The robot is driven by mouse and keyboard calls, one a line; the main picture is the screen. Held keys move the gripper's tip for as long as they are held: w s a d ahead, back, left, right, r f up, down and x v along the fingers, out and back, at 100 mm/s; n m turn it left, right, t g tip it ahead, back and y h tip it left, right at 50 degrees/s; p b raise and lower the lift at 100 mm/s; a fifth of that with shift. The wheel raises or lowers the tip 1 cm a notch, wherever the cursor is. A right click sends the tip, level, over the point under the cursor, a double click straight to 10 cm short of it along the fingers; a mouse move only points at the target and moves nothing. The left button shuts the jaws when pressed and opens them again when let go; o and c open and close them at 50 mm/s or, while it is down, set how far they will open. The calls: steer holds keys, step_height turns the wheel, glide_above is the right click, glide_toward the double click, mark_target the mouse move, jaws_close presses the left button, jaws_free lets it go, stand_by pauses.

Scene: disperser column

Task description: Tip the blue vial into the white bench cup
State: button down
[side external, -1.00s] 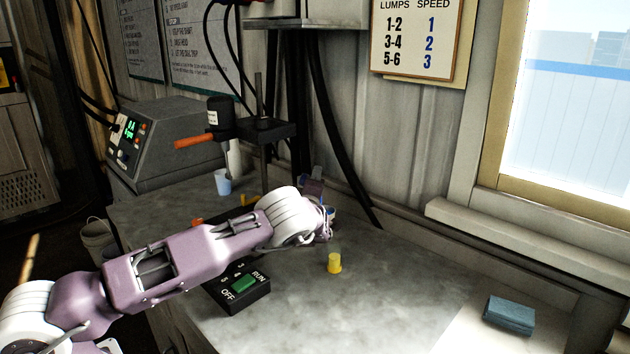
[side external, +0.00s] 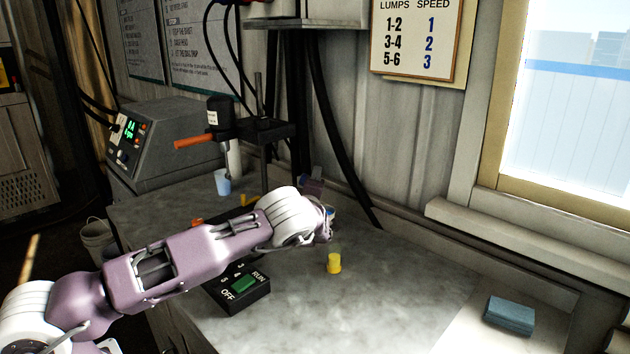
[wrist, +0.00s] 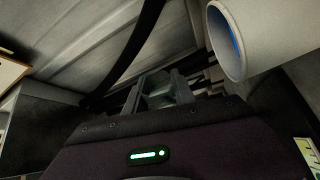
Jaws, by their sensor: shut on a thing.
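My gripper (wrist: 165,92) is shut on a small, clear greenish thing (wrist: 160,94), which I take to be the blue vial; its contents are too dark to tell. In the wrist view a white cylinder with a blue inside (wrist: 275,38), likely the white bench cup, shows its mouth close to the right of the fingers. In the side view a small white and blue piece (side external: 330,212) shows just past my wrist, mostly hidden by it. My fingertips and the vial are hidden there, so I cannot tell whether anything is flowing.
A yellow vial (side external: 334,263) stands on the grey bench to the right of my wrist. A switch box (side external: 240,288) sits in front of my forearm. A pale blue cup (side external: 222,182) stands under the disperser (side external: 222,120). A blue sponge (side external: 509,315) lies at right; the bench between is clear.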

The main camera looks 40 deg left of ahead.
steer(key=shift+s+a+r, duration=0.15)
steer(key=shift+s+a, duration=0.05)
steer(key=shift+a, duration=0.6)
steer(key=shift+s+a+r, duration=0.2)
steer(key=shift+s+a, duration=0.05)
steer(key=shift+a, duration=0.6)
steer(key=shift+s+a+r, duration=0.15)
steer(key=shift+s+a, duration=0.05)
steer(key=shift+a, duration=0.6)
steer(key=a+r+n+g, duration=0.1)
steer(key=n+g, duration=0.1)
steer(key=n, duration=0.5)
steer(key=s+a+r+n+g+h, duration=0.1)
steer(key=n+g, duration=0.1)
steer(key=n, duration=0.6)
steer(key=a+r+n+g+h, duration=0.1)
steer(key=a+r+n+g, duration=0.1)
steer(key=n, duration=0.5)
steer(key=shift+s, duration=0.2)
steer(key=shift+f, duration=0.1)
